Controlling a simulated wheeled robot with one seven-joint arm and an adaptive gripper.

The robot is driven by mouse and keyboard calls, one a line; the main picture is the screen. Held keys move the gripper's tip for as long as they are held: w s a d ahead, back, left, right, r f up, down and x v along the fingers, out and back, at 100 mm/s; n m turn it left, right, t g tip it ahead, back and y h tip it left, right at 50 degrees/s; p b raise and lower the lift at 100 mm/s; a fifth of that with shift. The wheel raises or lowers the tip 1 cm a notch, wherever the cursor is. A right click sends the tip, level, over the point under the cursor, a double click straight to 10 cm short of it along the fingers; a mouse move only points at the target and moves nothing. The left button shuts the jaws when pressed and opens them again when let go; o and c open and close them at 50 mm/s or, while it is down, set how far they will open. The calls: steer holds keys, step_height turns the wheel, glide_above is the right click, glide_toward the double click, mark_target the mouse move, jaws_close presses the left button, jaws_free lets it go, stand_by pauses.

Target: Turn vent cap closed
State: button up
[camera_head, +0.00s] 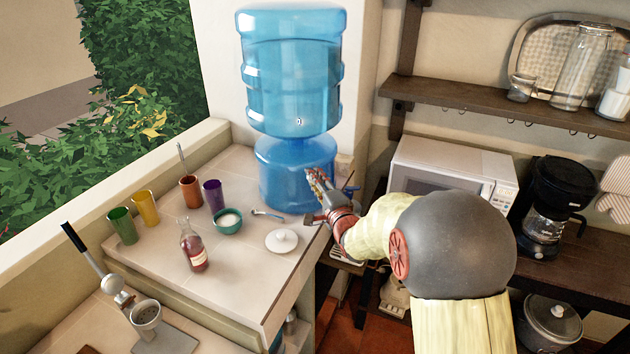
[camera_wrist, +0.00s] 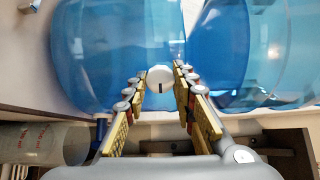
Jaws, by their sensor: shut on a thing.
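The vent cap (camera_wrist: 160,75) is a small white round cap with a dark slot, on the blue jug (camera_wrist: 105,45) in the wrist view. My gripper (camera_head: 313,174) is at the right side of the lower blue jug (camera_head: 285,185) in the head view. In the wrist view its two fingers stand on either side of the cap, shut on it. The cap is hidden behind my fingers in the head view. How far the cap is turned cannot be told.
A second blue jug (camera_head: 291,75) stands on top of the lower one. A white lid (camera_head: 281,241), green bowl (camera_head: 228,222), red bottle (camera_head: 193,247) and several cups stand on the counter (camera_head: 245,268) nearby. A microwave (camera_head: 450,172) is to the right.

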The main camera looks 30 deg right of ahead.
steer(key=o, duration=1.2)
steer(key=shift+c, duration=0.2)
steer(key=shift+s, duration=0.1)
steer(key=s+a, duration=0.1)
steer(key=s, duration=1)
steer(key=shift+s+a, duration=0.2)
steer(key=shift+s, duration=0.15)
